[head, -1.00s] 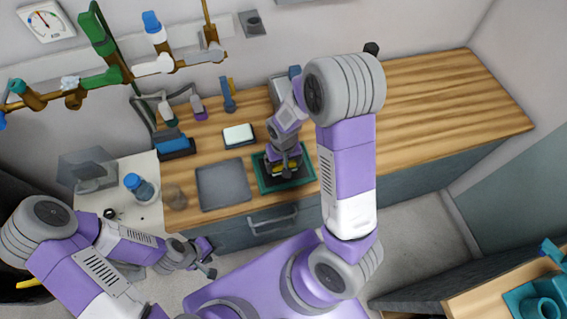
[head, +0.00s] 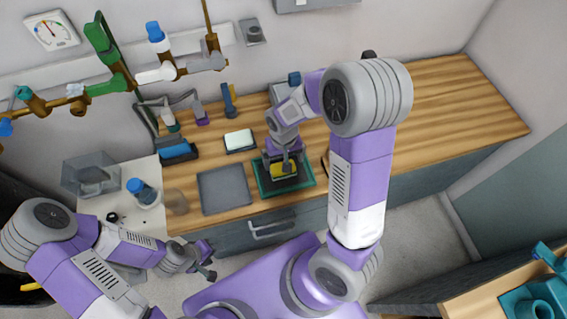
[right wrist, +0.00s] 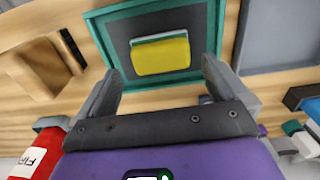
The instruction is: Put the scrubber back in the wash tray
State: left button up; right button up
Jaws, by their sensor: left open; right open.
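The yellow scrubber (head: 285,171), with a pale green edge, lies inside the teal-rimmed wash tray (head: 264,191) on the wooden counter. In the right wrist view the scrubber (right wrist: 160,56) rests flat on the tray's dark floor, inside the teal rim (right wrist: 216,30), and appears clear of the walls. My right gripper (head: 287,158) is open and empty above the tray; its fingers (right wrist: 159,74) are spread on the near side of the scrubber, apart from it. My left gripper (head: 211,262) is open and empty, low in front of the counter, far from the tray.
A grey tray (head: 225,190) lies left of the wash tray. A white block in a dark dish (head: 239,139) and a blue item in a dark holder (head: 177,151) stand behind. A blue-capped bottle (head: 142,190) is at left. The counter's right side is clear.

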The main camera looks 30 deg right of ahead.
pick_arm(q)
jog(key=shift+r+p, duration=0.65)
jog(key=shift+r, duration=0.2)
pick_arm(e)
notch_tip(320, 180, up, 6)
jog(key=shift+f, duration=0.1)
